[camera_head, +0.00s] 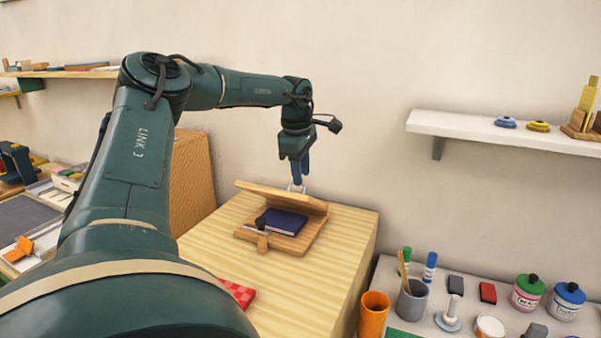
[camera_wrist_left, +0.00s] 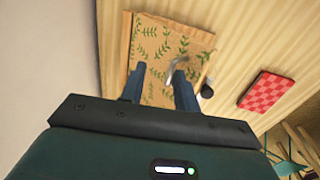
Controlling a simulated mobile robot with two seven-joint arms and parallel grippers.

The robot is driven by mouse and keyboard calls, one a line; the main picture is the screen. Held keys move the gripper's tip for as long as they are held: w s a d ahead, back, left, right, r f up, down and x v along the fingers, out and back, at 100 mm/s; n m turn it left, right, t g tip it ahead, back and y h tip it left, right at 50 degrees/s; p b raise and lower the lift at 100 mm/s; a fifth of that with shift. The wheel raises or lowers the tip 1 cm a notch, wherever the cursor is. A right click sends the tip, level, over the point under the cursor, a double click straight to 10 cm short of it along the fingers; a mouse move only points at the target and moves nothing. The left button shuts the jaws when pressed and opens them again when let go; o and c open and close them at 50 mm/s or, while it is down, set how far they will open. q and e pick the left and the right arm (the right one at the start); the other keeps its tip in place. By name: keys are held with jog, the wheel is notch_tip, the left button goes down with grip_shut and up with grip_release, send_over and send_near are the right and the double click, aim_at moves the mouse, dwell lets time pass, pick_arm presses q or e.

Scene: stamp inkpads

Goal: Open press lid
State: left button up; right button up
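The wooden press lid (camera_head: 282,195) is raised at a tilt over the back of the press base (camera_head: 312,238), so the press stands partly open. A dark blue book-like block (camera_head: 286,222) lies on the base. In the left wrist view the lid's outer face (camera_wrist_left: 150,45) has a green leaf pattern, with a thin pale metal handle (camera_wrist_left: 178,62) near one fingertip. My left gripper (camera_head: 299,176) points down just behind the lid, close to that handle. Its two fingers (camera_wrist_left: 158,84) are apart, and nothing is clearly held between them. My right gripper is not in view.
The press sits on a light wooden block (camera_head: 345,235) by the wall. A red checkered pad (camera_head: 236,293) lies at its front. An orange cup (camera_head: 374,312) and ink jars (camera_head: 528,292) stand at right. A white shelf (camera_head: 480,130) juts from the wall.

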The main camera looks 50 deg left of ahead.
pick_arm(q)
notch_tip(320, 180, up, 12)
jog(key=s+d, duration=0.1)
jog(key=s, duration=0.1)
jog(key=shift+s+d+r, duration=0.15)
jog(key=shift+d, duration=0.05)
dwell(0.3)
